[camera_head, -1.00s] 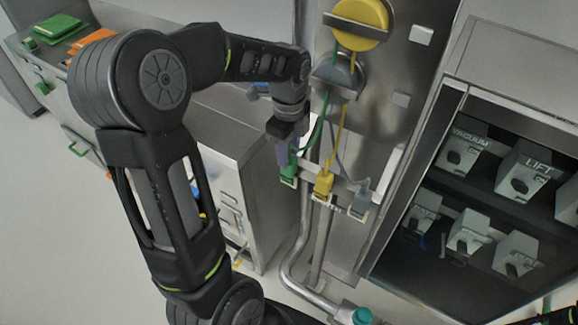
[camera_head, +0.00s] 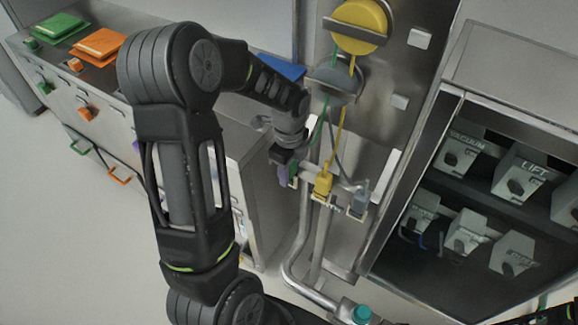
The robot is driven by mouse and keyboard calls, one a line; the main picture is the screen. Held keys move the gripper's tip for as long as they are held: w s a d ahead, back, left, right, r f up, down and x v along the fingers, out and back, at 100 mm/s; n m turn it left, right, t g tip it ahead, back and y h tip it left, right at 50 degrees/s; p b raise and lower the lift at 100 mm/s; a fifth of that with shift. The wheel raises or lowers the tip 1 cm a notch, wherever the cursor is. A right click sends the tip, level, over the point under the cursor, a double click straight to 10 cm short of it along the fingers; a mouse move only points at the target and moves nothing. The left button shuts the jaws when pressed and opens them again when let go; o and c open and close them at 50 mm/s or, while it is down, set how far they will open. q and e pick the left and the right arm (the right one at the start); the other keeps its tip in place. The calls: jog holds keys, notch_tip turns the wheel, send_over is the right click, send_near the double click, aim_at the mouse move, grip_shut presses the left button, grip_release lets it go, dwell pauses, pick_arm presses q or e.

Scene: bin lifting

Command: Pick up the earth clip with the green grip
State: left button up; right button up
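The earth clip with the green grip (camera_head: 294,171) hangs at the left end of a rail. It is partly hidden behind my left gripper (camera_head: 286,173), whose fingers point down right beside it. The fingers overlap the green grip in the picture; whether they are open or touch it is too small to tell. My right gripper cannot be made out.
A yellow reel (camera_head: 359,25) is on the metal panel above. An open cabinet (camera_head: 440,262) with labelled grey holders stands at the right. A drawer unit (camera_head: 118,150) with green and orange folders (camera_head: 98,43) stands at the left. A bent pipe (camera_head: 290,268) runs below the rail.

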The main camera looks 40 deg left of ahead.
pick_arm(q)
jog(key=shift+c, duration=0.6)
grip_shut()
dwell(0.4)
